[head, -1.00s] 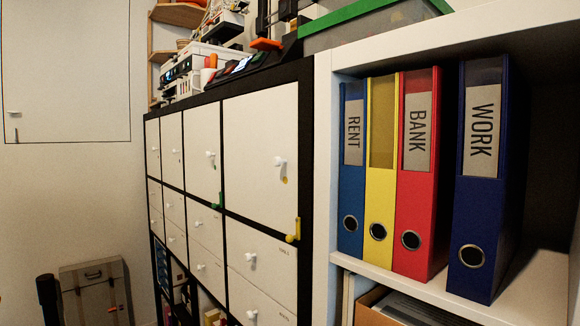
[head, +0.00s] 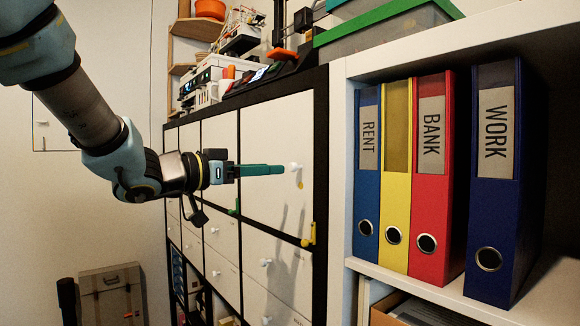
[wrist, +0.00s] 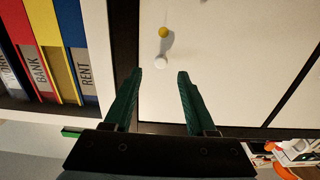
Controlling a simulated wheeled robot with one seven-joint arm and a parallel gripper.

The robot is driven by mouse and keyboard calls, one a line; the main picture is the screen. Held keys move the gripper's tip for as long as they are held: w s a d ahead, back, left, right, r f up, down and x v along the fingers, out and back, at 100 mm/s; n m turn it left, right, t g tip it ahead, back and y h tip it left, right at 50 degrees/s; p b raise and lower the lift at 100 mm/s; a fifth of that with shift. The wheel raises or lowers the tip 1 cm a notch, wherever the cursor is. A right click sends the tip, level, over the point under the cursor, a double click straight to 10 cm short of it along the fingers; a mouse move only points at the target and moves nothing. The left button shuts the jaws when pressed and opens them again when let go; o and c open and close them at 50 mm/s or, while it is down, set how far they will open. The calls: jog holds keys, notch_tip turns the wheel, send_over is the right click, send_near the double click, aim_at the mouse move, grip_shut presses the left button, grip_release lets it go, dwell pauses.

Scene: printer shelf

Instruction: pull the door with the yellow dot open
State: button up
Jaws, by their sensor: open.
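The white door (head: 265,130) with the yellow dot (head: 300,184) is the nearest upper door of the dark-framed cabinet, and it looks shut. Its white knob (head: 295,168) sits just above the dot. My gripper (head: 283,170) has green fingers and points at the knob, with its tips close to it. In the wrist view the open fingers (wrist: 160,72) lie to either side of the line to the knob (wrist: 161,62), which shows just beyond the tips. The yellow dot (wrist: 163,32) shows farther on. Nothing is between the fingers, and I cannot tell the exact gap to the knob.
A yellow hook (head: 309,235) hangs at the door's lower right corner. Drawers with white knobs (head: 266,262) lie below. A white shelf (head: 400,283) with several binders stands to the right. Printers and a green-lidded box (head: 390,32) are on top.

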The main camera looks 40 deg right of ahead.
aim_at(290, 168)
jog(key=d+p, duration=0.1)
jog(key=d, duration=0.5)
jog(key=shift+s+d, duration=0.1)
jog(key=shift+d, duration=0.05)
grip_shut()
dwell(1.3)
